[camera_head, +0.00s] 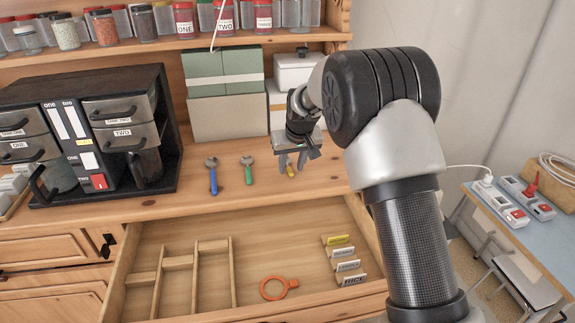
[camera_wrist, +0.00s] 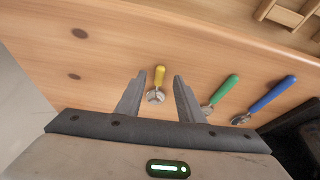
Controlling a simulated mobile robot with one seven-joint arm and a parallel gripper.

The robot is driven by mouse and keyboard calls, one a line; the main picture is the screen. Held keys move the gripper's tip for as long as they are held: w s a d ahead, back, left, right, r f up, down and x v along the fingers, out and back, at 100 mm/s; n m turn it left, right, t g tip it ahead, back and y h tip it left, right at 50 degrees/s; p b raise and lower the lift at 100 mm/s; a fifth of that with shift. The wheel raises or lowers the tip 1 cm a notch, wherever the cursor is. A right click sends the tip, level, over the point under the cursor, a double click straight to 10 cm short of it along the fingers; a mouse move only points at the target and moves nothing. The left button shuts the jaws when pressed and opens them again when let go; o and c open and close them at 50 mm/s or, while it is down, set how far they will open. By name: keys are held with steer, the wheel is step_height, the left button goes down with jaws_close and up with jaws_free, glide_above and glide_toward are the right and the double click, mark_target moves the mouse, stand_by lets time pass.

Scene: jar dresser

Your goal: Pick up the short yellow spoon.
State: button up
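The short yellow spoon (camera_wrist: 159,77) lies on the wooden dresser top in the wrist view, its yellow handle pointing away and its metal end nearer me. In the head view only a bit of its yellow handle (camera_head: 291,171) shows, the rest hidden by my gripper. My gripper (camera_head: 292,166) is open and empty above the dresser top. In the wrist view its two fingers (camera_wrist: 160,78) stand apart, with the spoon seen between them. Whether the fingers are at the spoon's height I cannot tell.
A green-handled spoon (camera_head: 248,169) and a blue-handled one (camera_head: 212,175) lie to the left on the dresser top. Boxes (camera_head: 225,118) stand behind. An open drawer (camera_head: 200,309) below holds wooden dividers, labelled cards and an orange ring (camera_head: 274,288).

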steer(key=shift+w+f, duration=0.2)
steer(key=shift+f, duration=0.35)
jaws_close()
